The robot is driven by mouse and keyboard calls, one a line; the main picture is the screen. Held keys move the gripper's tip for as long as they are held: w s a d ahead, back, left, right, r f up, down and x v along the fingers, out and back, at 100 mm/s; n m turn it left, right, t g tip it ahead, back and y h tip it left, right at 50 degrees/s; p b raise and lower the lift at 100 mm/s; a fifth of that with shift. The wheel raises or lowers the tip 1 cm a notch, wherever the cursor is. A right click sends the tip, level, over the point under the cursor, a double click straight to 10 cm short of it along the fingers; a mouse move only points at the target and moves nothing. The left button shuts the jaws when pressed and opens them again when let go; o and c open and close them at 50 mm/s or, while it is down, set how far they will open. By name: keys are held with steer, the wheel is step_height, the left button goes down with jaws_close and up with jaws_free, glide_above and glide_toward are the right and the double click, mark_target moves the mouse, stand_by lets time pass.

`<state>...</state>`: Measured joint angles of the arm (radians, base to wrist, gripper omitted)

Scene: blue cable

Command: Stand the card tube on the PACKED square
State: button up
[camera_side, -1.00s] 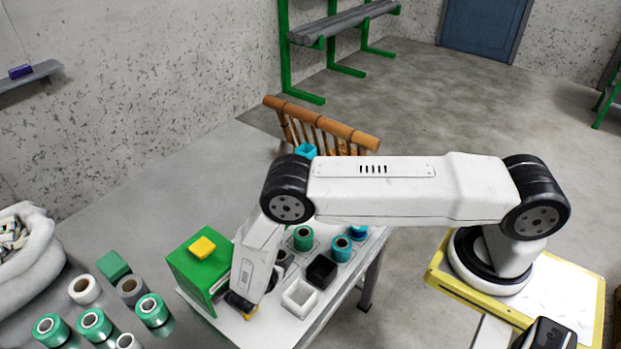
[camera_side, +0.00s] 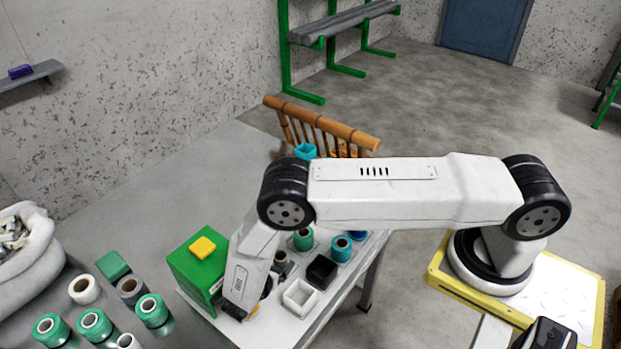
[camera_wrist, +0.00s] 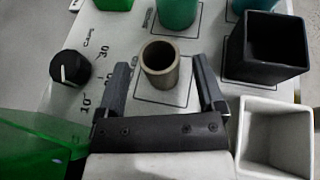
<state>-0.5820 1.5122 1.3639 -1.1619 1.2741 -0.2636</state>
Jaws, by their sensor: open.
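The card tube (camera_wrist: 160,64) is a short, hollow, grey-brown cylinder. In the wrist view it stands upright inside a thin black square outline (camera_wrist: 150,103) on the white table. I cannot read a label on that square. My gripper (camera_wrist: 161,72) is open, with one dark finger on each side of the tube and gaps showing between. In the side view the tube (camera_side: 281,260) stands just right of my wrist. My gripper's fingers are mostly hidden behind the wrist there.
A black open box (camera_wrist: 268,48) and a white open box (camera_wrist: 275,140) stand to the right. Green and blue spools (camera_side: 341,247) stand behind the tube. A black dial (camera_wrist: 70,68) is nearby.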

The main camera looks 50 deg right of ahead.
steer(key=v, duration=0.9)
steer(key=shift+a+r, duration=0.1)
steer(key=shift+a, duration=0.05)
steer(key=shift+r, duration=0.1)
steer(key=shift+w+d+r+m+g, duration=0.1)
steer(key=shift+d+r+m+g, duration=0.25)
steer(key=shift+r+m+g, duration=0.1)
steer(key=s+d+r+m+y, duration=0.5)
steer(key=d+r+m, duration=0.3)
steer(key=r+m, duration=0.2)
steer(key=s+d+r+m+y, duration=0.5)
steer(key=d+r+m+y, duration=0.2)
steer(key=r+m, duration=0.3)
step_height(320, 180, up, 3)
steer(key=shift+s+d+f+y, duration=0.1)
steer(key=shift+s+d+y, duration=0.15)
steer(key=shift+d+y, duration=0.25)
